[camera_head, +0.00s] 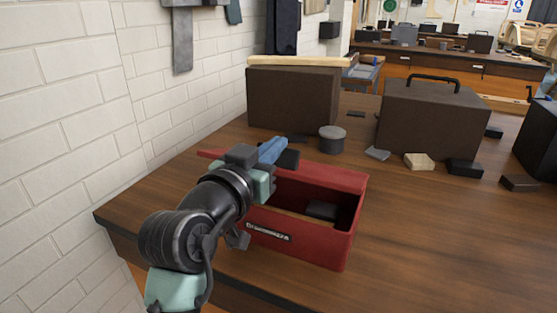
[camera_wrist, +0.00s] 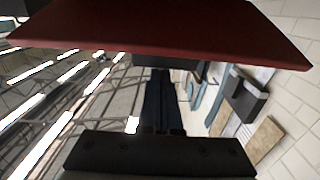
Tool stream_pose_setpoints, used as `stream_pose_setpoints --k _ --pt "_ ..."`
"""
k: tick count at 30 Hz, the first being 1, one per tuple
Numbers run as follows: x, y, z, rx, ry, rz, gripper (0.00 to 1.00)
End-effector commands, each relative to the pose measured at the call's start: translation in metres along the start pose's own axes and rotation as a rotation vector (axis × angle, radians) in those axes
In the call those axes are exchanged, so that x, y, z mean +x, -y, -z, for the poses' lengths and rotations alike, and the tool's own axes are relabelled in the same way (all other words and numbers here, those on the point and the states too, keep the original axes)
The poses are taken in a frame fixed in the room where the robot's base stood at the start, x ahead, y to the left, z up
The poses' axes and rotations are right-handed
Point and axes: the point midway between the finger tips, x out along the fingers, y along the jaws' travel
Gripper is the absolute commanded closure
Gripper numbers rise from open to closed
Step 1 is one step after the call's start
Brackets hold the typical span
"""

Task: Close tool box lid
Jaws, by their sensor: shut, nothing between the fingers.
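The red tool box (camera_head: 300,242) stands on the wooden bench, with its dark inside showing from above. Its red lid (camera_head: 335,177) is open, raised along the far side, and partly hidden by my arm. A dark block-like item (camera_head: 322,210) shows inside the box. My gripper (camera_head: 273,150) is at the lid's upper edge, left of its middle, with bluish fingers shut and empty. In the wrist view a red panel (camera_wrist: 160,32), likely the lid, spans the top, and my shut fingers (camera_wrist: 160,76) reach to its lower edge. I cannot tell whether they touch it.
Behind the box stand a dark brown case (camera_head: 292,98), a grey round tin (camera_head: 332,139) and a large brown case with a handle (camera_head: 432,118). Small blocks (camera_head: 419,161) lie at the right. A white brick wall (camera_head: 70,120) closes the left. The right front bench is clear.

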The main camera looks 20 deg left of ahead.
Motion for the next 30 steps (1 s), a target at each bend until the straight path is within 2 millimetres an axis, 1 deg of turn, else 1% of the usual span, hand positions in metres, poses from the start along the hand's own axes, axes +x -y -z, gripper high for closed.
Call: stream_pose_setpoints --k 1,13,21,30 --pt "-0.002 -0.001 -0.017 -0.002 -0.023 0.000 1.00" --pt "-0.020 -0.001 -0.048 0.000 -0.222 -0.001 1.00" --pt "-0.026 0.000 -0.061 -0.001 -0.319 -0.001 1.00" --pt "-0.029 0.000 -0.066 0.000 -0.375 -0.001 1.00"
